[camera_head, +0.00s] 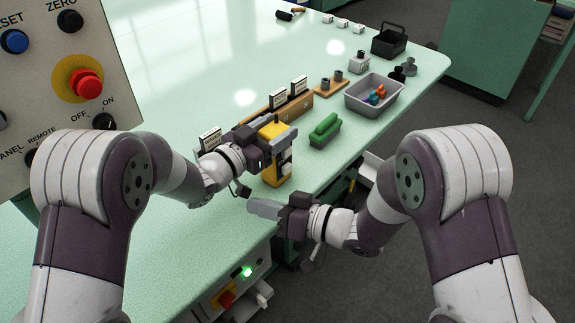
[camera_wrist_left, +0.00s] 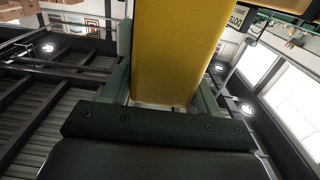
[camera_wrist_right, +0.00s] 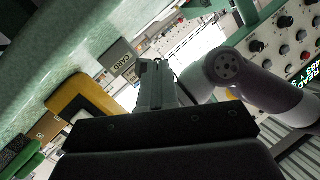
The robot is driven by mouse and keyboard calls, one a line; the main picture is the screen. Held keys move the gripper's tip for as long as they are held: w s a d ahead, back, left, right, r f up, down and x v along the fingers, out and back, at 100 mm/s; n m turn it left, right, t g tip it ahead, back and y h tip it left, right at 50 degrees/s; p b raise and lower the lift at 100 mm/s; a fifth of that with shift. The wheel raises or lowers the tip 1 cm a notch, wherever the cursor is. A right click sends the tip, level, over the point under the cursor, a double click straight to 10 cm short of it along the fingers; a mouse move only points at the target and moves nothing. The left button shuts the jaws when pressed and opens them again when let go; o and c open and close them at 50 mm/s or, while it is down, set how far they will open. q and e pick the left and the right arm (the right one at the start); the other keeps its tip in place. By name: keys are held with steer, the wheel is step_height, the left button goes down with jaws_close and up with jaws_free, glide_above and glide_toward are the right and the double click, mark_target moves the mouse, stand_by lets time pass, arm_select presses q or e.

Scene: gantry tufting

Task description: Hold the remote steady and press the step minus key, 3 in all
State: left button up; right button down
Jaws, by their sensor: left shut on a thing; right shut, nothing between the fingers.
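The yellow remote (camera_head: 271,177) stands upright above the green table, near its front edge. My left gripper (camera_head: 273,143) is shut on the remote. In the left wrist view the yellow body (camera_wrist_left: 175,50) fills the space between the fingers. Dark and pale patches show on the remote's face in the head view, but the step minus key cannot be made out. My right gripper (camera_head: 262,208) is shut and empty, just below and in front of the remote, apart from it. In the right wrist view its closed fingers (camera_wrist_right: 152,85) are right of the yellow remote (camera_wrist_right: 70,95).
A green brush-like block (camera_head: 324,131) lies right of the remote. Behind are a wooden rack (camera_head: 292,109) with cards and a grey tray (camera_head: 365,105) with small coloured parts. A control panel (camera_head: 60,90) with a red button stands at left. The table's left middle is clear.

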mark_target(287, 169)
steer(key=a+t, duration=0.1)
steer(key=f+t, duration=0.1)
steer(key=shift+s+a+t+h, duration=0.3)
steer(key=shift+a+h, duration=0.05)
steer(key=shift+h, duration=0.05)
steer(key=t+h, duration=0.1)
steer(key=d+f+t+h, duration=0.1)
steer(key=shift+w+d+m+t, duration=0.1)
steer(key=shift+w+m+t, duration=0.05)
steer(key=shift+m+t, duration=0.15)
steer(key=w+d+n+t+h, duration=0.1)
steer(key=d+n+t+h, duration=0.2)
steer(key=d+h, duration=0.9)
steer(key=d+t, duration=0.3)
steer(key=shift+w, duration=0.15)
steer(key=shift+w+a, duration=0.1)
steer(key=shift+w+a, duration=3.05)
steer(key=shift+a, duration=0.05)
steer(key=shift+w+a, duration=0.25)
steer(key=shift+w, duration=0.05)
